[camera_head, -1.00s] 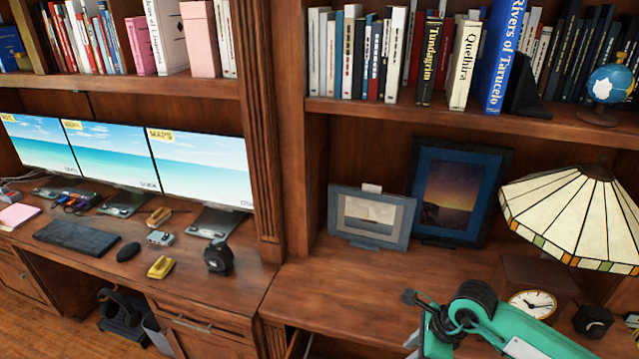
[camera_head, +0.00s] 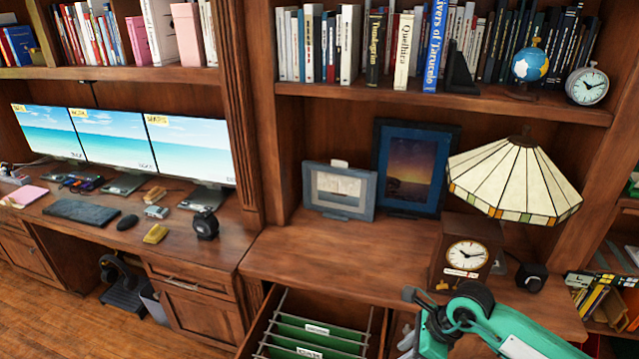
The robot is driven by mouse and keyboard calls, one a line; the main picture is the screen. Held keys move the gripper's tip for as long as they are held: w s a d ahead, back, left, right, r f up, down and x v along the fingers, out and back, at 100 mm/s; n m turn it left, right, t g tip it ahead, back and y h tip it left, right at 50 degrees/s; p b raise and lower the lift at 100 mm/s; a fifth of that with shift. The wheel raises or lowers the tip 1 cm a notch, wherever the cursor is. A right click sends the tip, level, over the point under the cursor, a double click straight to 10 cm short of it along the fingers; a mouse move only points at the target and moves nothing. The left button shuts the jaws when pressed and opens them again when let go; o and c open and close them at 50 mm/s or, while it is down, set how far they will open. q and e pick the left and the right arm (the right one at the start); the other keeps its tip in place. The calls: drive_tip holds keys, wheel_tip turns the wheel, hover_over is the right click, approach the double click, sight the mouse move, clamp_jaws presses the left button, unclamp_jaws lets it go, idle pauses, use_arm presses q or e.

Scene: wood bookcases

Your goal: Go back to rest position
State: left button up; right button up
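A teal and black link of my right arm (camera_head: 485,325) shows at the lower right, in front of the desk edge. It seems to be an elbow section, and its gripper is not visible. My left arm and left gripper are out of the picture. I cannot see whether either gripper holds anything.
An open drawer (camera_head: 262,335) with green hanging files (camera_head: 318,332) juts out below the desk (camera_head: 335,250), close left of my arm. A clock (camera_head: 466,256), lamp (camera_head: 515,180) and picture frames (camera_head: 416,165) stand on the desk. Wooden floor (camera_head: 100,325) lies free at lower left.

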drive_tip(key=w+a+f+m+t+y+b, duration=0.2)
drive_tip(key=w+f+m+t+y+b, duration=0.15)
drive_tip(key=f+m, duration=0.6)
drive_tip(key=w+a+f+m+t+y+b, duration=0.2)
drive_tip(key=w+f+m+t+y, duration=0.15)
drive_tip(key=f+m, duration=0.6)
drive_tip(key=s+d+f+m+t+h+b, duration=0.1)
drive_tip(key=s+d+f+m+h, duration=0.15)
drive_tip(key=f+m, duration=0.35)
drive_tip(key=s+d+f+m+t+h+b, duration=0.1)
drive_tip(key=d+f+m+h, duration=0.15)
drive_tip(key=f, duration=0.55)
drive_tip(key=s+d+f+m+t+h+b, duration=0.1)
drive_tip(key=d+f+m, duration=0.2)
drive_tip(key=f+m, duration=0.35)
drive_tip(key=s+d+f+m+g+h+b, duration=0.1)
drive_tip(key=s+d+f+m+g+h, duration=0.2)
drive_tip(key=s+f, duration=0.6)
drive_tip(key=s+d+f+m+g+h+b, duration=0.15)
drive_tip(key=s+f+m, duration=0.25)
drive_tip(key=s+f, duration=0.45)
drive_tip(key=s+f+m+g+h, duration=0.1)
drive_tip(key=s+f, duration=0.4)
drive_tip(key=s, duration=0.7)
drive_tip(key=s+a+f+m+g+h+b, duration=0.1)
drive_tip(key=s+f+m+g, duration=0.3)
drive_tip(key=s, duration=0.9)
drive_tip(key=shift+f+m, duration=0.9)
